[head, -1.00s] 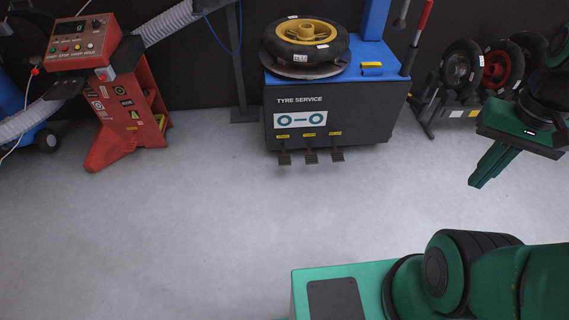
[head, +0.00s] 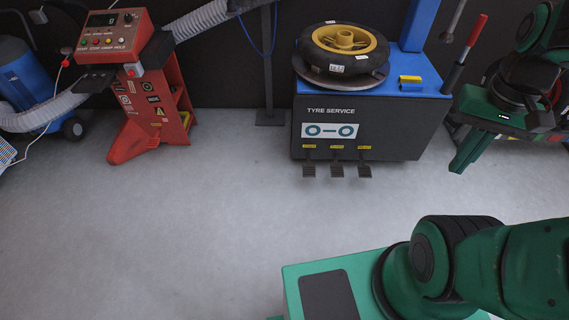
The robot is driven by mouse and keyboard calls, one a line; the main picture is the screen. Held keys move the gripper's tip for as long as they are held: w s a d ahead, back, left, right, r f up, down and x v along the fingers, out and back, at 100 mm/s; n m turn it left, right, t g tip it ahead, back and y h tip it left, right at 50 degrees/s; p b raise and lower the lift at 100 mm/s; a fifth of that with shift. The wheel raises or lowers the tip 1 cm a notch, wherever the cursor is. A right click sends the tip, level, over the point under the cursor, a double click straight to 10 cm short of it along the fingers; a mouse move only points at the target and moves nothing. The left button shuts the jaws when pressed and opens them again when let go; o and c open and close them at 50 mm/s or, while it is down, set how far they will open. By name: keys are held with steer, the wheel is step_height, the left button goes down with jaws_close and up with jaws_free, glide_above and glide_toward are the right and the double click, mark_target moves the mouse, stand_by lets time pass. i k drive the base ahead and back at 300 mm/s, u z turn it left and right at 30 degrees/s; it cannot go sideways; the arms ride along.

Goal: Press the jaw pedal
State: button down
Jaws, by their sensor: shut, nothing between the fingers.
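The tyre machine (head: 405,140) is a dark cabinet with a blue top and the words TYRE SERVICE on its front. Three small dark pedals stick out low on its front: a left one (head: 309,170), a middle one (head: 337,170) and a right one (head: 365,170). Each has a yellow label above it, too small to read, so I cannot tell which is the jaw pedal. My gripper (head: 462,162) is at the right, pointing down, its green fingers shut and empty. In the picture it is right of the pedals and apart from them.
A tyre with a yellow rim (head: 343,45) lies on the machine's turntable. A red machine (head: 150,100) with a control panel and a grey hose stands at the left. A blue machine (head: 25,75) is at the far left. The grey floor (head: 200,220) before the pedals is clear.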

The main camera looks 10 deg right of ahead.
mark_target(308, 170)
steer(key=u, duration=0.4)
steer(key=i, duration=1.05)
steer(key=u, duration=0.3)
